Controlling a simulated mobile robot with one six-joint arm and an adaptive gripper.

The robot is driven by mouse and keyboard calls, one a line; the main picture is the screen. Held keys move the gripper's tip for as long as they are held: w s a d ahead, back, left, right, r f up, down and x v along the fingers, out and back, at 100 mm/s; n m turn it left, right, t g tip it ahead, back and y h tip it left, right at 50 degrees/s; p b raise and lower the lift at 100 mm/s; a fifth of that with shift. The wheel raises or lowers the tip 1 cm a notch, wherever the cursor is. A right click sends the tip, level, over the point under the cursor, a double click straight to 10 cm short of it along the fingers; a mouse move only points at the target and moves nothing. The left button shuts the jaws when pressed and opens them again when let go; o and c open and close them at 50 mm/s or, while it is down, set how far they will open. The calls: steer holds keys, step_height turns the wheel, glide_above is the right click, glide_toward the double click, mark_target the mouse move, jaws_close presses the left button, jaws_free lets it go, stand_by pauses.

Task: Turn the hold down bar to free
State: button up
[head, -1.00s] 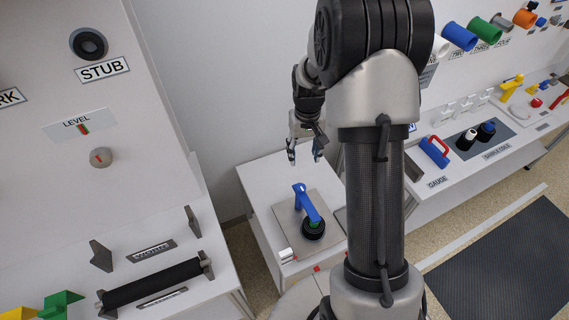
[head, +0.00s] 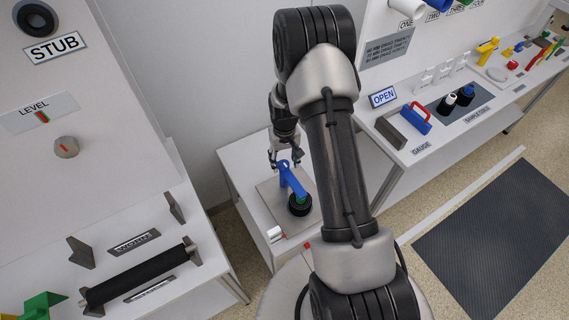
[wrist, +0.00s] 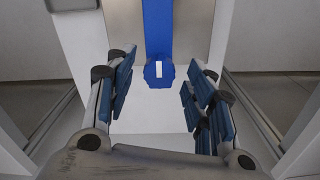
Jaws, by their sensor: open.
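The blue hold down bar (head: 291,179) lies above a grey plate (head: 269,193) on a small white table. Its near end in the head view sits over a black round base (head: 300,206) with a bit of green. My gripper (head: 285,163) is at the bar's far end, with its fingers pointing down. In the wrist view the blue bar (wrist: 158,30) runs down the middle, and its rounded end with a white mark lies between the parted fingers of my gripper (wrist: 160,70). A gap shows on both sides of the bar. Part of the table is hidden behind my arm.
A small white block (head: 275,234) is at the plate's near corner. To the left stands a white panel with a knob (head: 66,147) and a bench with a black roller (head: 138,277).

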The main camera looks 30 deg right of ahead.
steer(key=shift+f, duration=0.6)
steer(key=shift+c, duration=0.6)
jaws_close()
